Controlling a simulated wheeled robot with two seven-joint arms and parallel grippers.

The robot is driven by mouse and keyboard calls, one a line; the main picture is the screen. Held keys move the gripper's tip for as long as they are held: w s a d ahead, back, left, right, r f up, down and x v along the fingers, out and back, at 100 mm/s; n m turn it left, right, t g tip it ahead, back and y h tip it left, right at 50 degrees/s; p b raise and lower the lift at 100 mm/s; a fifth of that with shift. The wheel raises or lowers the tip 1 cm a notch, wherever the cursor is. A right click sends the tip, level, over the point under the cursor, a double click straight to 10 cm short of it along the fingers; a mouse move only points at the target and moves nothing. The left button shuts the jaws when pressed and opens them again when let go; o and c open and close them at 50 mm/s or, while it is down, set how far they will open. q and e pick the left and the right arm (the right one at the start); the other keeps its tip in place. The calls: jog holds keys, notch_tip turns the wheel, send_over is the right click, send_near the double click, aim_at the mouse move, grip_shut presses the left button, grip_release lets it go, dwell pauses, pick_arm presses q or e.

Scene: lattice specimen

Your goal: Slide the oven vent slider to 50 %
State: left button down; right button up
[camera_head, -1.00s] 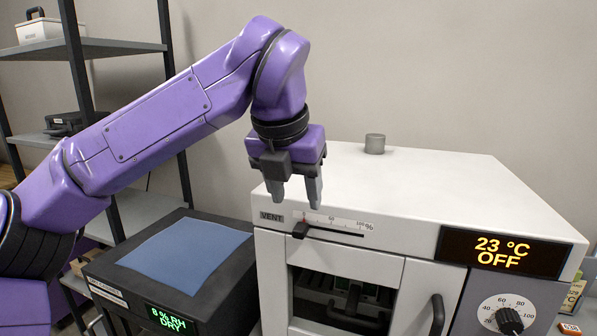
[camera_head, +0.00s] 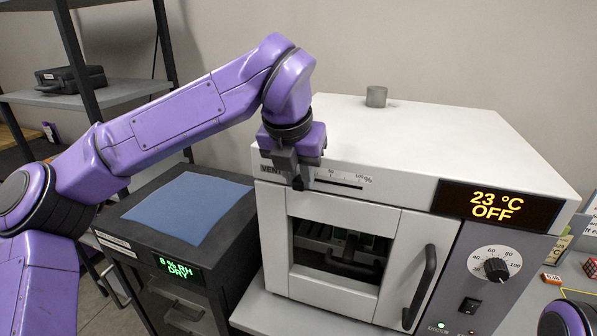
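The white oven (camera_head: 470,160) has a vent slider along its upper front edge, beside the VENT label (camera_head: 268,168). The slider's dark knob (camera_head: 298,184) sits near the left end of the slot (camera_head: 338,183), under a scale running to 100 %. My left gripper (camera_head: 297,178) is right over the knob, pointing down, with its fingers apart. The fingertips are at the knob and hide the left part of the scale. I cannot tell whether they touch it. My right gripper is not in view; a piece of my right arm (camera_head: 567,319) shows at bottom right.
The oven display (camera_head: 497,206) reads 23 °C OFF, above a dial (camera_head: 496,266). A door handle (camera_head: 420,287) juts from the oven front. A black dry box (camera_head: 215,245) with a blue mat (camera_head: 188,208) stands left. A metal cylinder (camera_head: 376,97) is on the oven top.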

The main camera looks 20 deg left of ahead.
aim_at(327, 172)
pick_arm(q)
jog(key=shift+s+d, duration=0.1)
jog(key=shift+d, duration=2.5)
jog(key=c, duration=0.9)
grip_release()
jog(key=shift+a+r, duration=0.1)
jog(key=shift+s+r+p, duration=0.2)
jog(key=shift+r+p, duration=0.35)
jog(key=shift+r, duration=0.1)
jog(key=p+v, duration=0.2)
jog(key=v, duration=0.2)
jog(key=shift+s+r, duration=0.25)
jog(key=shift+s, duration=0.05)
